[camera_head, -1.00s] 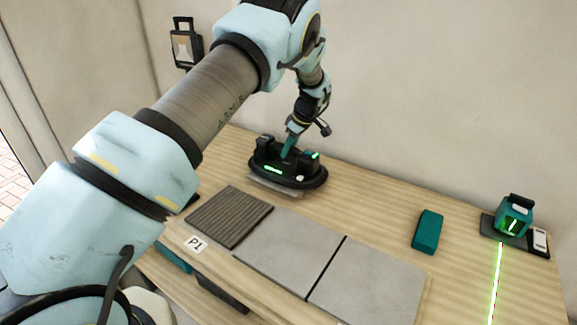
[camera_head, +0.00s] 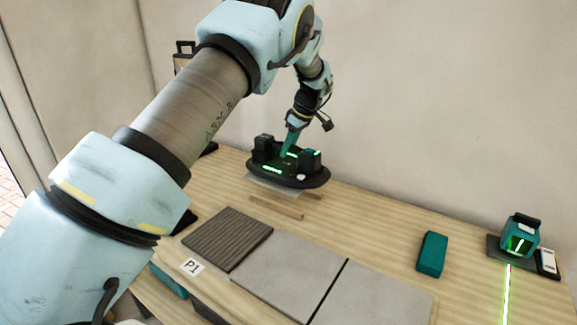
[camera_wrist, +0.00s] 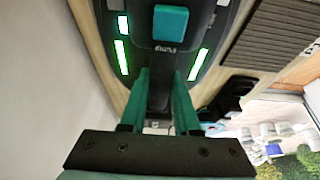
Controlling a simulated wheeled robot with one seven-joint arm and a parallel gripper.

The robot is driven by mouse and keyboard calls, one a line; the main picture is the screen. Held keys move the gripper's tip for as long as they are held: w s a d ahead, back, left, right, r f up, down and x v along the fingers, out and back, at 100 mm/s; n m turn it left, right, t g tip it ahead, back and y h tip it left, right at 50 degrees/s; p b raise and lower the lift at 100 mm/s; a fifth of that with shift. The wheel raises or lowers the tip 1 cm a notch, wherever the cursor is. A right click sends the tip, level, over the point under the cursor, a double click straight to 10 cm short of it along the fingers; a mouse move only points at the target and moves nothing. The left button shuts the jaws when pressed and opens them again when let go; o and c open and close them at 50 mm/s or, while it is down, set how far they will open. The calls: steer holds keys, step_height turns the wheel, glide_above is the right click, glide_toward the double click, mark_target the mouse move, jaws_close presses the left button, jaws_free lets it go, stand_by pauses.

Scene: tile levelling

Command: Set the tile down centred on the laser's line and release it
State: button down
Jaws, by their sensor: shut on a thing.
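My gripper (camera_head: 291,145) is shut on the handle of a black suction lifter (camera_head: 315,178) with green lit bars. In the wrist view, my gripper (camera_wrist: 160,95) closes on the handle of the lifter (camera_wrist: 222,40), below a teal pump button. A light grey tile (camera_head: 262,186) shows as a thin edge under the lifter, apart from the bench; most of it is hidden. The laser (camera_head: 520,236) stands at the right back of the bench. Its bright green line (camera_head: 506,295) runs from it toward the front edge, far right of the lifter.
Wooden strips (camera_head: 276,208) lie on the bench (camera_head: 375,215) below the lifter. A ribbed dark tile (camera_head: 228,239) and two grey tiles (camera_head: 290,270) lie along the front, beside a P1 label (camera_head: 191,267). A teal block (camera_head: 431,254) lies between them and the laser.

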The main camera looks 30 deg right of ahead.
step_height(320, 180, up, 4)
steer(key=shift+f, duration=0.25)
steer(key=shift+r+p, duration=1.9)
steer(key=shift+r, duration=1.35)
